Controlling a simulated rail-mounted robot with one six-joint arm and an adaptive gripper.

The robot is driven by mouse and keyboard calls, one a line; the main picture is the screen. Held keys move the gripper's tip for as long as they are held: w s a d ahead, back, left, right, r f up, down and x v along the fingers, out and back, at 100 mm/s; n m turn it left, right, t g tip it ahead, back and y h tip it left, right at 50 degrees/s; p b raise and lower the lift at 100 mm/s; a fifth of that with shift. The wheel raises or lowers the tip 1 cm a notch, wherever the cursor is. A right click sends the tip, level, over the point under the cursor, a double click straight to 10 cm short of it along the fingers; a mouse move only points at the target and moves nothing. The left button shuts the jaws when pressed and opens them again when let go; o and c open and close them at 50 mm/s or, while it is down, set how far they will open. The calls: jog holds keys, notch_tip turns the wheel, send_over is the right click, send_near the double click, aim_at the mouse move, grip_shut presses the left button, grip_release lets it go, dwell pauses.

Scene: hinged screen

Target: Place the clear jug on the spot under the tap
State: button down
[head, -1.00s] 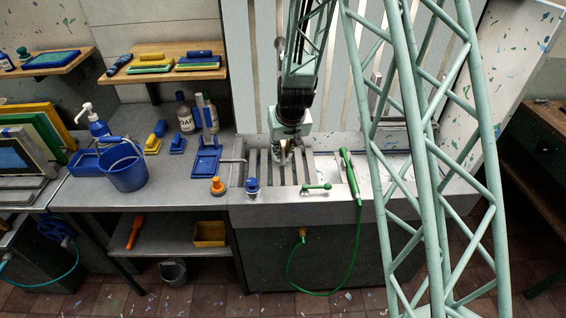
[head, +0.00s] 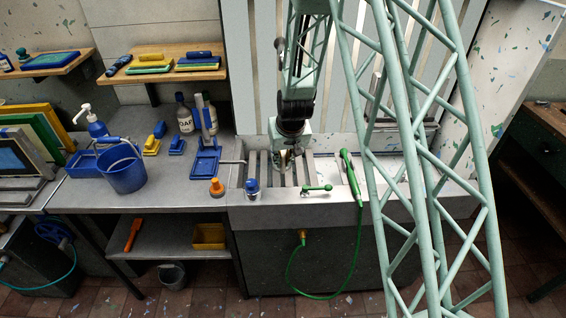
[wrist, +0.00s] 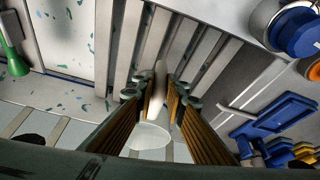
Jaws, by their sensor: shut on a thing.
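My gripper (head: 287,158) is over the slatted sink. In the wrist view, its two ribbed fingers (wrist: 157,95) close around a pale, partly see-through thing, which looks like the clear jug (wrist: 150,136). A pale upright part lies between the fingertips, and a round pale part shows nearer the wrist. The jug's outline is hard to tell in the head view. A thin grey spout (head: 232,161), seemingly the tap, reaches over the sink's left edge. My gripper is right of it. No marked spot under it can be made out.
A green hose sprayer (head: 349,170) is to the right. Blue trays, an orange-capped item (head: 217,188) and bottles stand left of the sink.

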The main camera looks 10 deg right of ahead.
jog(key=shift+f, duration=0.15)
jog(key=c, duration=2.6)
grip_release()
jog(key=shift+c, duration=0.2)
jog(key=shift+r, duration=0.2)
jog(key=p+v, duration=0.4)
jog(key=v, duration=0.8)
jog(key=shift+p, duration=0.4)
jog(key=shift+r, duration=0.1)
